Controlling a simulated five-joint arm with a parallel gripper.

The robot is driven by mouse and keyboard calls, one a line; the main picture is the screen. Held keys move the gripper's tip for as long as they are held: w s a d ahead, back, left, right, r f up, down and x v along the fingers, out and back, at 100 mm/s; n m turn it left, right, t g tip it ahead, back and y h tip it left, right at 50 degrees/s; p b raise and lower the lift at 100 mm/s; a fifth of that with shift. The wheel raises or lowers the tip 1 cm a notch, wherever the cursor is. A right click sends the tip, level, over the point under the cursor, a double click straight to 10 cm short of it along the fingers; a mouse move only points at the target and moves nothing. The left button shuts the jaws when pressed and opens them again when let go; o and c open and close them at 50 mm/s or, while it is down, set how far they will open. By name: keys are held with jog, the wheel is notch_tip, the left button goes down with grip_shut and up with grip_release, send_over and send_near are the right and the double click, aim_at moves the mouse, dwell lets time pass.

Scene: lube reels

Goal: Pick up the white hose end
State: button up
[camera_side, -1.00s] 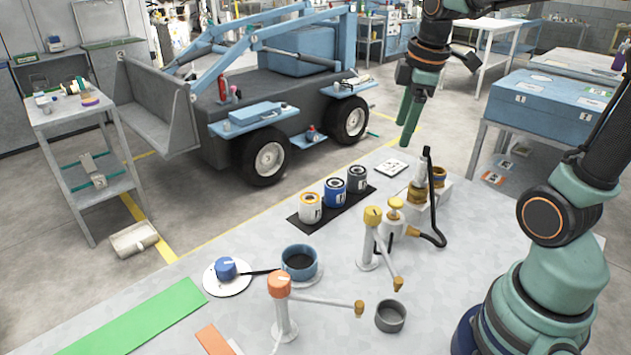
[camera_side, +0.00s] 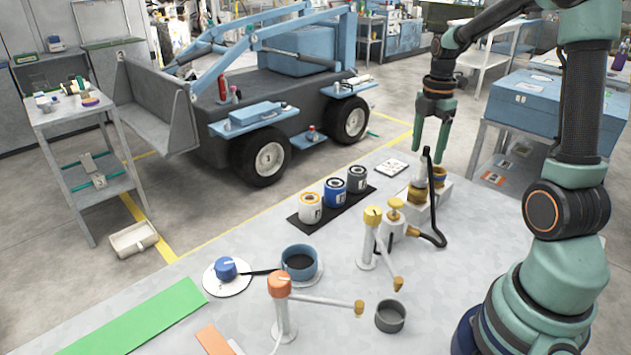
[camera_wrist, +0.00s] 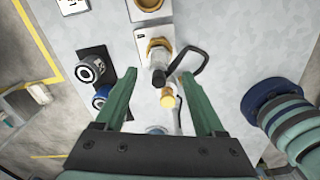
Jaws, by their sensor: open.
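A pale upright piece that looks like the white hose end (camera_side: 421,173) stands in a brass-coloured ring on a light block, towards the right of the bench. In the wrist view this pale piece (camera_wrist: 158,59) shows above centre, beyond the fingertips. A black hose (camera_side: 432,205) rises beside it and curves down to the bench. My gripper (camera_side: 431,150) is open and points down, above and close to the hose end. In the wrist view my gripper (camera_wrist: 163,82) has its two green fingers wide apart, with nothing held between them.
A yellow-capped fitting (camera_side: 395,205) and a yellow-topped stand (camera_side: 371,235) are in front. Three cans (camera_side: 335,191) stand on a black mat to the left. An orange-topped stand (camera_side: 280,300) and grey cup (camera_side: 390,316) are nearer.

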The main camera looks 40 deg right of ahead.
aim_at(424, 160)
jog(key=shift+f, duration=2.9)
grip_shut()
jog(key=shift+w, duration=0.1)
